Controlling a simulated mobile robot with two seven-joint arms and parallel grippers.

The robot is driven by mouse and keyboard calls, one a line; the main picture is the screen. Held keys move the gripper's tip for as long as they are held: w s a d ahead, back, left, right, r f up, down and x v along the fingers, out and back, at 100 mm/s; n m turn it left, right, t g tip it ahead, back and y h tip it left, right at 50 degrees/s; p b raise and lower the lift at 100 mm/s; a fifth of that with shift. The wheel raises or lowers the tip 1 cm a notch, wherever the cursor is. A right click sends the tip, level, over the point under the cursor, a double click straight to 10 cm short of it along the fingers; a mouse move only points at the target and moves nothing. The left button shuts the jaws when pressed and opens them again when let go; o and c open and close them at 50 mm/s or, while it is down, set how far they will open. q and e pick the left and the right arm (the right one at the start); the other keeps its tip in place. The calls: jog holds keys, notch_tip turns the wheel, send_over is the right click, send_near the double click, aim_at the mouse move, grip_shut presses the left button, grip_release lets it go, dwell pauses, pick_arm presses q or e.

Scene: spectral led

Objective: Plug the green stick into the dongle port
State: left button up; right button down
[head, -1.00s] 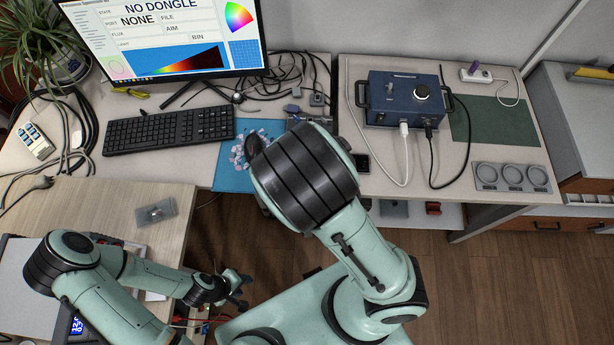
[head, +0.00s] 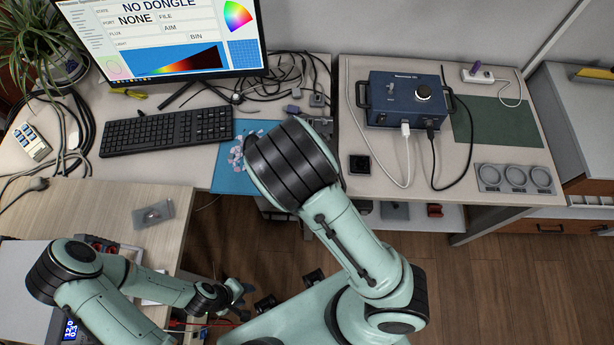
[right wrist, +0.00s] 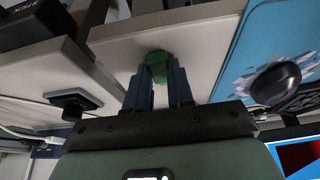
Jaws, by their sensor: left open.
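In the right wrist view, the green stick (right wrist: 157,66) is between the blue fingertips of my right gripper (right wrist: 160,80), which is shut on it. My left gripper (head: 236,294) is open and empty, low in front of the left desk. A grey block (head: 318,100) and a purple piece (head: 293,110) lie at the back of the left table. A white hub (head: 480,75) with a purple stick stands at the back right. I cannot tell which part is the dongle port. The monitor (head: 165,40) reads "NO DONGLE".
A blue mat (head: 230,180) with small pale pieces is partly behind my right arm. Cables crowd the back of the left table, near the keyboard (head: 165,129). A blue box (head: 405,100) with cables stands on the right table. The green mat (head: 497,122) is clear.

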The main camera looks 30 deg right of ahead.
dwell(0.3)
jog(key=shift+r, duration=0.65)
pick_arm(q)
jog(key=w+r+p, duration=0.4)
jog(key=w+r, duration=0.1)
jog(key=shift+w+r+t, duration=0.3)
jog(key=shift+t, duration=0.1)
pick_arm(e)
notch_tip(320, 180, up, 19)
jog(key=shift+f, duration=0.15)
pick_arm(q)
jog(key=shift+s, duration=0.1)
pick_arm(e)
jog(key=c, duration=1.8)
grip_release()
grip_shut()
